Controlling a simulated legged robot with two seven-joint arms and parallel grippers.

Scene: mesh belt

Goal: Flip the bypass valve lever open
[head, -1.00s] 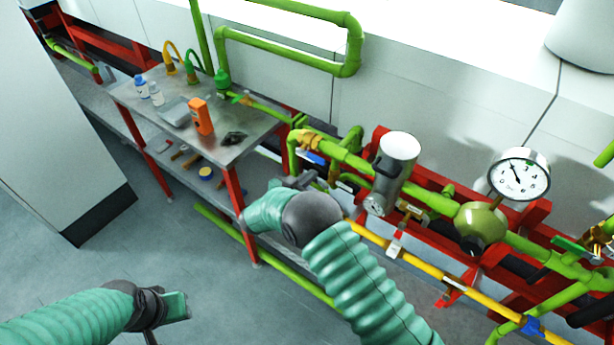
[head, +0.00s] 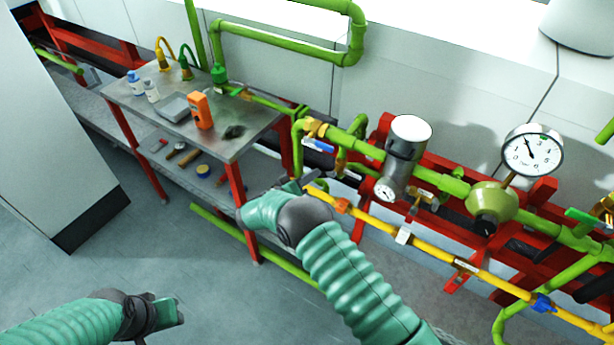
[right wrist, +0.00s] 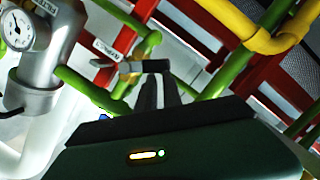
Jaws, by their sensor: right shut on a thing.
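My right gripper (right wrist: 158,88) is shut on a small grey metal lever (right wrist: 130,68) in the right wrist view. In the head view the right gripper (head: 294,187) is at the pipework beside the bench, and my wrist hides most of the lever. My left gripper (head: 166,310) is low at the left, over the floor, away from the pipes; its jaws are not clear.
Green pipes carry a grey cylinder (head: 408,142) and a round gauge (head: 533,152). A yellow pipe (head: 432,252) runs below them, close to my right arm. A blue lever (head: 318,146) is just behind the gripper. A metal bench (head: 232,152) stands at left; floor in front is clear.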

